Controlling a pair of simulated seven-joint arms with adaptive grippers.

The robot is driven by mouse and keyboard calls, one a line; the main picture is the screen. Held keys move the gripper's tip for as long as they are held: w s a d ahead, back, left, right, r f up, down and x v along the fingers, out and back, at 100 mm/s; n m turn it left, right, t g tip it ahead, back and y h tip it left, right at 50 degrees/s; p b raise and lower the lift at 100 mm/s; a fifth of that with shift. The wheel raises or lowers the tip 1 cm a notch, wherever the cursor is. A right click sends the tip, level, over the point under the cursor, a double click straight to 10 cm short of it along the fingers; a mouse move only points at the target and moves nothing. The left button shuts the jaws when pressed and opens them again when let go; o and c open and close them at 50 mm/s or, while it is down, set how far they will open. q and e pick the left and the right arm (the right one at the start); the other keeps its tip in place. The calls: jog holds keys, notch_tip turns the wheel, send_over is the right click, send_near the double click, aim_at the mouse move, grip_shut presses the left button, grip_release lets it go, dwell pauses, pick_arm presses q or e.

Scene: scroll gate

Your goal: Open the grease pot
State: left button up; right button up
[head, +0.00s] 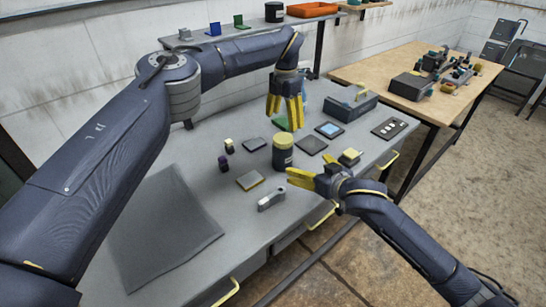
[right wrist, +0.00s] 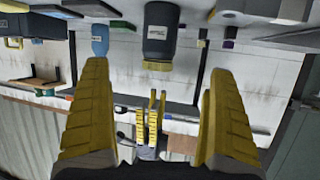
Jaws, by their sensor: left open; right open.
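The grease pot (head: 283,158) is a dark jar with a yellow lid (head: 283,141), standing upright on the grey bench. In the right wrist view the pot (right wrist: 161,28) appears upside down, its label showing, beyond the fingers and between them. My left gripper (head: 285,118) is open and points down just above and slightly behind the lid, apart from it as far as I can tell. Its yellow fingers also show in the right wrist view (right wrist: 152,122). My right gripper (head: 291,178) is open beside the pot at its front right, pointing towards it, with nothing between its fingers (right wrist: 155,115).
Small items surround the pot: a yellow-edged block (head: 250,181), a grey-white part (head: 271,199), dark pads (head: 311,145) and a yellow-topped piece (head: 349,157). A toolbox (head: 350,106) stands behind. A dark mat (head: 160,230) covers the bench's front left.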

aim_at(283, 154)
jog(key=x, duration=1.7)
jog(key=shift+f, duration=0.15)
jog(key=shift+w, duration=0.1)
grip_shut()
pick_arm(q)
jog(key=m, duration=0.5)
jog(key=shift+m, duration=0.4)
jog(key=m, duration=0.5)
jog(key=shift+m, duration=0.4)
jog(key=m, duration=0.5)
jog(key=shift+m, duration=0.3)
jog(key=m, duration=0.4)
jog(key=shift+m, duration=0.4)
jog(key=shift+f, duration=3.95)
